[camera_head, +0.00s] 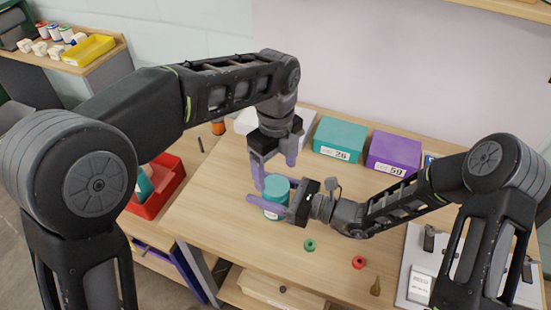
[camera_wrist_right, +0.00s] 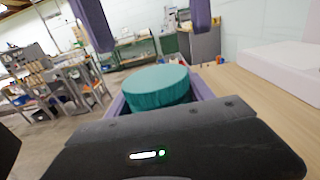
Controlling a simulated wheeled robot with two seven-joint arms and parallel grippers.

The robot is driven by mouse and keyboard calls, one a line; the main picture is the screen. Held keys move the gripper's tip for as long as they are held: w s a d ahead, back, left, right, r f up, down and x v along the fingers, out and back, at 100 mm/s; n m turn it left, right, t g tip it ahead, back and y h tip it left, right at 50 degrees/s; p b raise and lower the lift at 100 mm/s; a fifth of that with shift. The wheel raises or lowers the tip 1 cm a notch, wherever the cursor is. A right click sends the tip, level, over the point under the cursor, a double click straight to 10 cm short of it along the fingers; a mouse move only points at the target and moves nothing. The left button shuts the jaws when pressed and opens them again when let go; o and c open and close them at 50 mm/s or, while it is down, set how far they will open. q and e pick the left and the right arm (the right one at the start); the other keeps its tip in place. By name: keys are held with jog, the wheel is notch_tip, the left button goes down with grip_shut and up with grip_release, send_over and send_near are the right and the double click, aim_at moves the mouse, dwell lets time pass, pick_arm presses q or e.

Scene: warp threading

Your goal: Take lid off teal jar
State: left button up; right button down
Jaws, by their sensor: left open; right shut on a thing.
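The teal jar (camera_head: 273,208) stands upright on the wooden table, with its teal lid (camera_head: 277,186) on top. The lid also shows large in the right wrist view (camera_wrist_right: 156,87). My right gripper (camera_head: 268,206) is shut on the jar's body from the right side, its purple fingers around it below the lid. My left gripper (camera_head: 274,172) points down above the jar, open, its purple fingers apart on either side of the lid. Whether they touch the lid cannot be told. In the right wrist view the left gripper's fingers (camera_wrist_right: 145,22) hang above and beyond the lid.
A teal box (camera_head: 340,139) and a purple box (camera_head: 394,152) stand at the table's back. A green ring (camera_head: 310,245), a red ring (camera_head: 359,262) and a brass cone (camera_head: 375,286) lie in front. A white tray (camera_head: 412,262) is at the right. A red bin (camera_head: 160,195) is left of the table.

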aim_at(276, 185)
pick_arm(q)
jog(key=shift+f, duration=2.25)
